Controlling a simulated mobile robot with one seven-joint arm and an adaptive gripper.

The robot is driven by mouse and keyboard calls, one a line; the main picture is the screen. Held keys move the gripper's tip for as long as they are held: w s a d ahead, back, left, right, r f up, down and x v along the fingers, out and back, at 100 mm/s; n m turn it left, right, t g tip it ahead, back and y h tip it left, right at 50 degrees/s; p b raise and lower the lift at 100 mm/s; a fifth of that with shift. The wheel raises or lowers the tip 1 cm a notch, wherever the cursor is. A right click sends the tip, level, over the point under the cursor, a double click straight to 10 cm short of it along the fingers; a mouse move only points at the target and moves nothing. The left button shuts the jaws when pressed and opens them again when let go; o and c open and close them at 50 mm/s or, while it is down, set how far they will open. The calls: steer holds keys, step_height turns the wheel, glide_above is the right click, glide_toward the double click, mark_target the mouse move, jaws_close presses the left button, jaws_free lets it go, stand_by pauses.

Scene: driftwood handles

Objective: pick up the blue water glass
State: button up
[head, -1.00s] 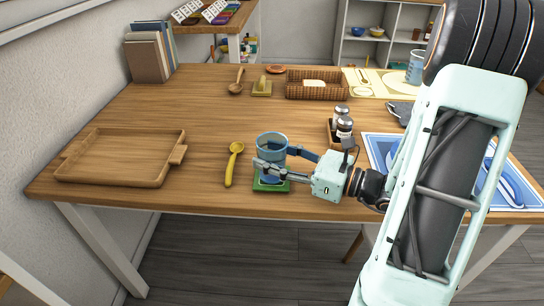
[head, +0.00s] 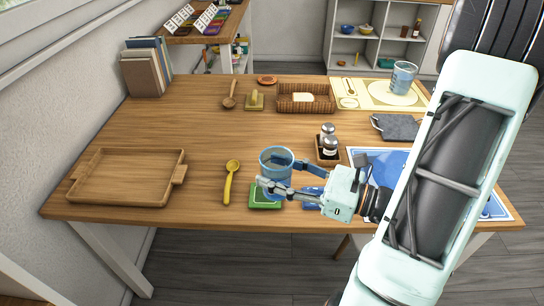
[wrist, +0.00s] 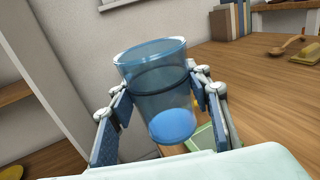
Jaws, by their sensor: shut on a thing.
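The blue water glass (head: 275,174) is see-through and upright, near the table's front edge. It also shows large in the wrist view (wrist: 158,85). My gripper (head: 277,183) is shut around its sides, one finger on each side in the wrist view (wrist: 160,95). The glass is over the right part of a green coaster (head: 262,203) and looks slightly raised off it; the gap is hard to judge. A second, similar blue glass (head: 403,76) stands on a plate at the back right.
A yellow spoon (head: 230,182) lies just left of the glass, with a wooden tray (head: 128,178) further left. Shakers in a wooden holder (head: 328,148) stand behind my gripper. A blue flat thing (head: 313,196) lies under it, partly hidden. The table's middle is clear.

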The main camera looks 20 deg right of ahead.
mark_target(277, 175)
steer(key=shift+s+r+p, duration=0.85)
steer(key=shift+s+p, duration=0.15)
steer(key=shift+p, duration=2.2)
steer(key=shift+s+d+r+p, duration=0.1)
steer(key=shift+s+r+p, duration=0.15)
steer(key=shift+s, duration=0.35)
steer(key=shift+s+r+p, duration=0.25)
steer(key=shift+s, duration=0.3)
steer(key=shift+s+r+p, duration=0.1)
steer(key=shift+s+p, duration=0.9)
steer(key=shift+p, duration=0.2)
